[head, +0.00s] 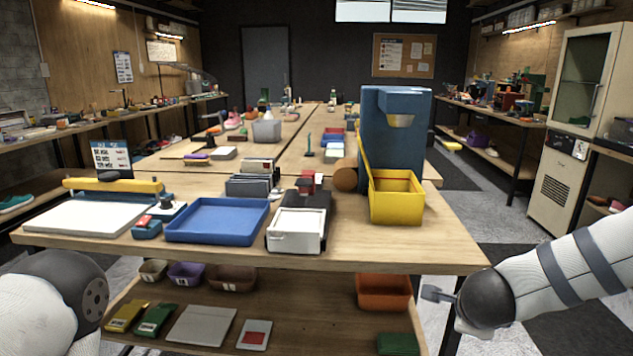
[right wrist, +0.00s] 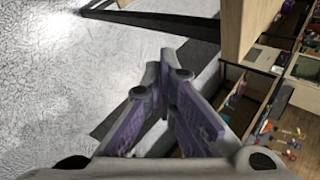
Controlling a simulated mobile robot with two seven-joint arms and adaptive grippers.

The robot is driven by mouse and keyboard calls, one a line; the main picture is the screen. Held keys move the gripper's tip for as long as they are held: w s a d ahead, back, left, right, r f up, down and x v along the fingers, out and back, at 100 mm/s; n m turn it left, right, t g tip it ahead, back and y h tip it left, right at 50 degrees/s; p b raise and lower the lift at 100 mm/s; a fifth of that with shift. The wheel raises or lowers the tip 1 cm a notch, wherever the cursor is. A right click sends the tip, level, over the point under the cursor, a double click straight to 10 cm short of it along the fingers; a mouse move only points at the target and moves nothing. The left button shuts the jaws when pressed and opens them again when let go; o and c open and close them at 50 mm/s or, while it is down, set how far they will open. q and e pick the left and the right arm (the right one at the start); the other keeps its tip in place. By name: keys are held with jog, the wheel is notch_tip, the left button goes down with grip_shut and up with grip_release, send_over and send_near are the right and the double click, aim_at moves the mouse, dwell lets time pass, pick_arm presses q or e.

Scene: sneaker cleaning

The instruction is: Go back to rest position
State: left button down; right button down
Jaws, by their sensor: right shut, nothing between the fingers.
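My right gripper (right wrist: 165,85) shows in the right wrist view with its purple-padded fingers together and nothing between them. It is over pale grey floor, beside a wooden table edge (right wrist: 245,30) and clear of it.
The wooden table (head: 370,250) holds a blue tray (head: 215,221), a white tray (head: 296,231), a yellow bin (head: 396,196) and a blue machine (head: 393,130). The lower shelf holds an orange bin (head: 384,292) and several flat items. Open floor lies right of the table.

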jog(key=s+a+f+n+g+y, duration=0.1)
jog(key=s+a+f+n+y, duration=0.15)
jog(key=s+f+n, duration=0.45)
jog(key=s+a+f+n+g+y, duration=0.1)
jog(key=s+a+f+n+g, duration=0.1)
jog(key=s+a+f+n, duration=0.5)
jog(key=s+d+f+n+g, duration=0.1)
jog(key=s+f+n+g, duration=0.1)
jog(key=s, duration=0.7)
jog(key=s+d+f+n+g, duration=0.1)
jog(key=s+n, duration=0.3)
jog(key=s, duration=0.4)
jog(key=s+f+n+g, duration=0.2)
jog(key=s+n+g, duration=0.1)
jog(key=s, duration=0.6)
jog(key=shift+s+d+f+n+y, duration=0.3)
jog(key=shift+d+f+y, duration=0.05)
jog(key=shift+d+f, duration=0.05)
jog(key=shift+w, duration=0.1)
